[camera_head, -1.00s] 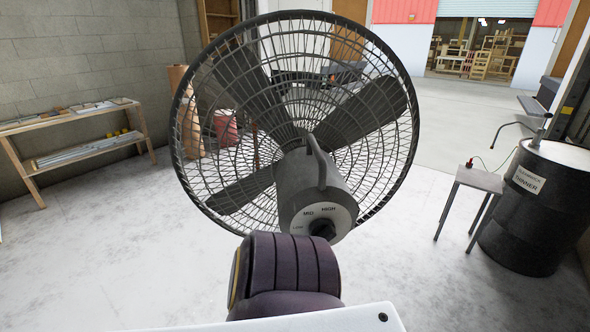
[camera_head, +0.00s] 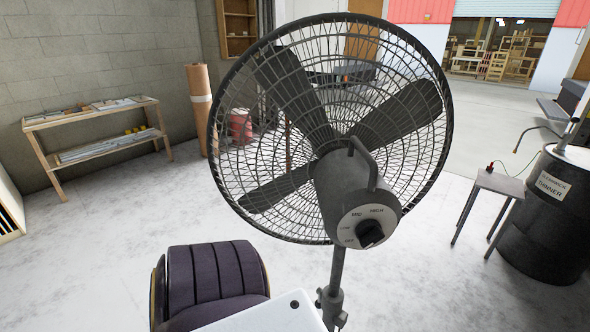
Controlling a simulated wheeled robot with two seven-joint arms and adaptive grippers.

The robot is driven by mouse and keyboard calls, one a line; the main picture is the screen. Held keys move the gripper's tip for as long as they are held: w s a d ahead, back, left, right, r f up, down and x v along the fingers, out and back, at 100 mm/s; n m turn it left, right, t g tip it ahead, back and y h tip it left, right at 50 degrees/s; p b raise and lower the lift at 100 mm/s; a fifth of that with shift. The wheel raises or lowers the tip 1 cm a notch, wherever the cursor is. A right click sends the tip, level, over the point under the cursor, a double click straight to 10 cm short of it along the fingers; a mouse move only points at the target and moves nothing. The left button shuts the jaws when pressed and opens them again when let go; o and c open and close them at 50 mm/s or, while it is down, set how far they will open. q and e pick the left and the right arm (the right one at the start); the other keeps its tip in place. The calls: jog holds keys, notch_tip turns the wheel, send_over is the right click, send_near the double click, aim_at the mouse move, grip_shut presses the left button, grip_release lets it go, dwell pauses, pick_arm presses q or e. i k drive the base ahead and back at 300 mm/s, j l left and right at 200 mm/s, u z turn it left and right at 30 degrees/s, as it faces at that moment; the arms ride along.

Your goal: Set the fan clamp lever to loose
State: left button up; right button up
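The grey pedestal fan (camera_head: 330,135) stands upright in the middle of the view, its back and motor housing facing me. A round control dial (camera_head: 369,234) marked with speed settings is on the rear of the housing. Below it the dark pole (camera_head: 338,268) runs down to a clamp (camera_head: 331,306) at the bottom of the view. Small knob-like parts show on the clamp, but I cannot make out the lever or its setting. The lower pole and the base are hidden or out of view. Neither of my grippers is in view.
A purple padded object (camera_head: 215,275) is close at the lower left of the fan. A black drum (camera_head: 550,215) and small side table (camera_head: 500,184) stand at the right. A wooden shelf bench (camera_head: 95,113) lines the left wall. Open floor (camera_head: 110,215) lies between.

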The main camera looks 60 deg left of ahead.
aim_at(320, 299)
jog(key=j+u, duration=0.3)
jog(key=u, duration=0.15)
jog(key=j+u, duration=0.3)
jog(key=u, duration=0.15)
jog(key=j+u, duration=0.4)
jog(key=k+l+u, duration=0.1)
jog(key=l, duration=0.2)
